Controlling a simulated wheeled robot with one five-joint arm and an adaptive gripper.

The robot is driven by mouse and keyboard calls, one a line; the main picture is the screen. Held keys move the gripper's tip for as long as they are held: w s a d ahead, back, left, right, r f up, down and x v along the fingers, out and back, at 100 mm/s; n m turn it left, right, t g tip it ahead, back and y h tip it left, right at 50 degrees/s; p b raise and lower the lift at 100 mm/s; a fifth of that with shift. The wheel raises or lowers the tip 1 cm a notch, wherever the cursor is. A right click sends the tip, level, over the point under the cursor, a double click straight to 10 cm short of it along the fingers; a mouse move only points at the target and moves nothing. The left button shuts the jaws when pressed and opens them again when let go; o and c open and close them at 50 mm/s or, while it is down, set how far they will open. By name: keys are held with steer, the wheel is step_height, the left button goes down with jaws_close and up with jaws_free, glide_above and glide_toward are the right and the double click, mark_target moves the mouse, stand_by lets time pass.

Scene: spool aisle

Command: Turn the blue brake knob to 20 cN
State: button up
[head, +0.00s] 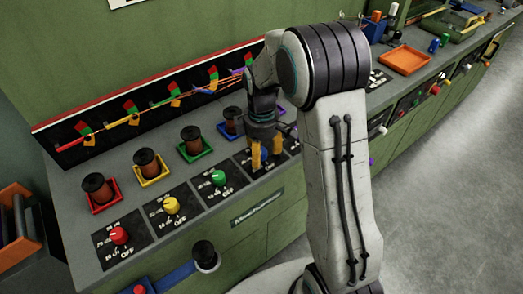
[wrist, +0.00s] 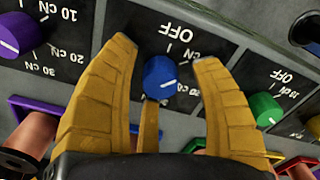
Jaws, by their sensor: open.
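The blue brake knob (wrist: 160,75) sits on its black dial plate. In the wrist view it lies between the yellow fingers of my gripper (wrist: 163,55), with a gap on both sides. A third finger shows just below it. Its white pointer line is toward the lower right, away from the OFF label (wrist: 180,33). My right finger and the knob's surroundings partly hide the other labels, so I cannot read its setting surely. In the head view my gripper (head: 266,152) points down over the panel, open, and mostly hides the blue knob.
A purple knob (wrist: 18,35) and a green knob (wrist: 265,108) flank it closely. Red (head: 119,236) and yellow (head: 171,205) knobs stand further left in the head view. Spools in coloured trays, such as the green tray (head: 196,157), stand behind the dials.

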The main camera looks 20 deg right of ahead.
jaws_close()
stand_by(0.6)
steer(key=shift+s+m, duration=0.1)
steer(key=shift+m, duration=0.2)
steer(key=m, duration=0.5)
steer(key=shift+f+m+b, duration=0.1)
steer(key=shift+m+b, duration=0.25)
steer(key=shift+m, duration=0.05)
steer(key=m, duration=0.6)
steer(key=shift+s, duration=0.1)
steer(key=shift+m, duration=0.4)
